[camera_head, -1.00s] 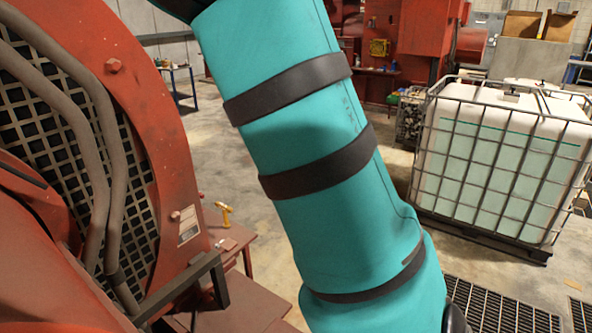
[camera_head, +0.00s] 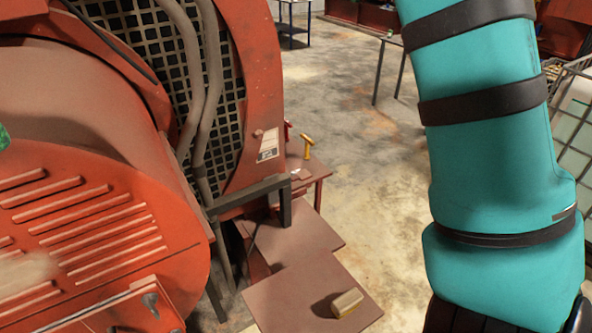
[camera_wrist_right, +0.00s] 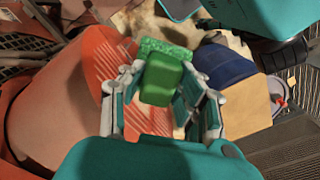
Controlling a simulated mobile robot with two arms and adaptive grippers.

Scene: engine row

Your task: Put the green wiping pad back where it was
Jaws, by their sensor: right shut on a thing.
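In the right wrist view the green wiping pad (camera_wrist_right: 163,78) is between the fingers of my right gripper (camera_wrist_right: 166,98), which is shut on it. The pad has a smooth green block and a lighter, rough green layer at its far end. Behind it lies the orange slatted engine cover (camera_wrist_right: 98,70); I cannot tell whether the pad touches it. In the head view the same cover (camera_head: 95,215) fills the lower left, with a pale smear (camera_head: 25,283) on its slats. A small green piece (camera_head: 3,137) shows at the left edge, mostly cut off. My left gripper is out of view.
Low brown table tops (camera_head: 285,300) stand right of the engine, with a tan block (camera_head: 347,303) on the nearest. A yellow-handled tool (camera_head: 307,145) stands on a small red table (camera_head: 312,172). The caged tank (camera_head: 575,125) is at the right edge. Concrete floor (camera_head: 375,185) lies open between.

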